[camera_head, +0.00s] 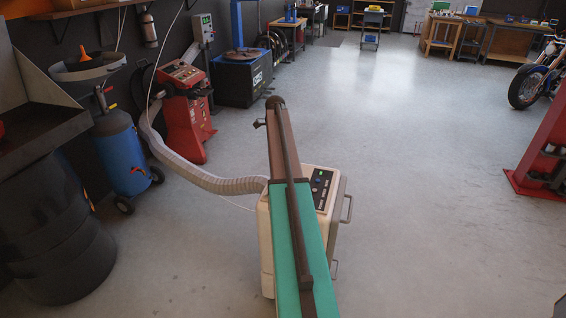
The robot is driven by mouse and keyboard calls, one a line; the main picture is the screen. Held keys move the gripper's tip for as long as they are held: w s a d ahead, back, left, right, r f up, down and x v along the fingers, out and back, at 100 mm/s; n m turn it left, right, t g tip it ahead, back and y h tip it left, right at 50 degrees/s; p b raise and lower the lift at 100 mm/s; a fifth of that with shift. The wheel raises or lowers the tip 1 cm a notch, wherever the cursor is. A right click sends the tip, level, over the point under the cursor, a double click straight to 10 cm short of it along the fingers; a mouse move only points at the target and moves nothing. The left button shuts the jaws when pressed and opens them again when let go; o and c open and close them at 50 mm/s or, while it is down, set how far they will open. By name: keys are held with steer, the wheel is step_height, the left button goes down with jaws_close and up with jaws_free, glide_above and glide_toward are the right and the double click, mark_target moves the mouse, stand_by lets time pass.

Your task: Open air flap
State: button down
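A cream cabinet-like unit (265,238) stands on the floor in the middle, partly hidden behind my green and brown arm. Its top right has a dark control panel (320,188) with small buttons and a green light. Metal handles (348,208) stick out on its right side. A ribbed pale hose (205,180) runs from its left side up toward the wall. I cannot make out an air flap; the unit's middle is covered by my arm. My arm reaches forward over the unit. A small dark part (259,123) shows at its far end, too small to tell gripper fingers.
A blue tank on wheels (122,155), a red machine (186,120) and a dark barrel (58,245) line the left. A red lift post (545,145) and a motorcycle (535,80) are at right. Open grey floor (420,200) lies right of the unit.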

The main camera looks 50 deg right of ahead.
steer(key=shift+d+r, duration=0.2)
steer(key=shift+r, duration=0.05)
steer(key=c, duration=1.3)
jaws_free()
steer(key=shift+s, duration=0.1)
steer(key=shift+a+f, duration=0.1)
steer(key=shift+a, duration=0.05)
steer(key=r+b, duration=0.1)
steer(key=r, duration=0.3)
steer(key=w+r+b, duration=0.1)
steer(key=r, duration=0.4)
steer(key=r+b, duration=0.1)
steer(key=r, duration=0.3)
steer(key=shift+w+a+r, duration=0.35)
steer(key=shift+a, duration=0.05)
